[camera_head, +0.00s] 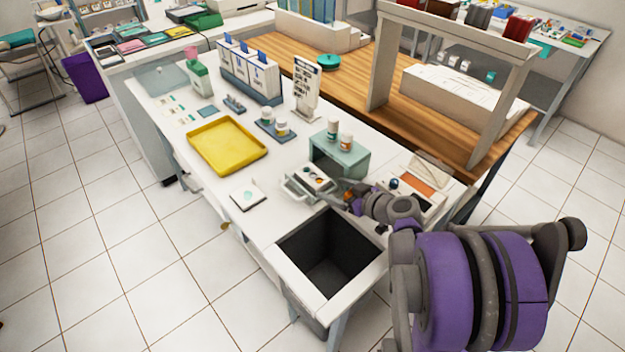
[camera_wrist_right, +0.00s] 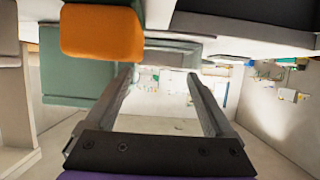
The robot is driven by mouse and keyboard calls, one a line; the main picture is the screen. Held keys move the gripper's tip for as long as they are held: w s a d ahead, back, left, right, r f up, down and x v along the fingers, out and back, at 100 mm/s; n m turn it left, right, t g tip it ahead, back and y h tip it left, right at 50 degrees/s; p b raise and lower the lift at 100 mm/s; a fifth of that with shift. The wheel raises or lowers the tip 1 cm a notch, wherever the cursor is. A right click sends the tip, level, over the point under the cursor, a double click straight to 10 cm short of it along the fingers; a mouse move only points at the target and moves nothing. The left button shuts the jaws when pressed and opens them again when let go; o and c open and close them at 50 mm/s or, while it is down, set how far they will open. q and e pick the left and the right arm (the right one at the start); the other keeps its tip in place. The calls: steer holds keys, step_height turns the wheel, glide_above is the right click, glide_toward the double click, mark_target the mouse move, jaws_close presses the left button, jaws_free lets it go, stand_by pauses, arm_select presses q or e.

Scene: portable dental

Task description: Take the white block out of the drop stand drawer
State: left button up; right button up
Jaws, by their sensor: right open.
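The green drop stand (camera_head: 342,152) stands on the white counter, with two small bottles on top. Its pale drawer (camera_head: 293,188) is pulled out to the front left and holds several small items. A small whitish piece (camera_head: 311,169) shows among them, but it is too small to tell whether it is the white block. My right gripper (camera_head: 343,191) is just right of the drawer, partly hidden by its own wrist. In the right wrist view the gripper (camera_wrist_right: 162,78) is open and empty between its fingers. The green stand (camera_wrist_right: 72,80) shows there beside the left finger.
An orange block (camera_wrist_right: 102,34) is close to the fingers in the right wrist view. A dark open bin (camera_head: 330,252) is set into the counter in front of the drawer. A yellow tray (camera_head: 226,146) and a white pad (camera_head: 247,196) lie to the left. A white tray (camera_head: 432,203) is to the right.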

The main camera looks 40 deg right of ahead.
mark_target(316, 180)
steer(key=x, duration=0.5)
steer(key=shift+w+a+r, duration=0.1)
steer(key=shift+w+r, duration=0.15)
steer(key=shift+s, duration=0.1)
steer(key=c, duration=1.2)
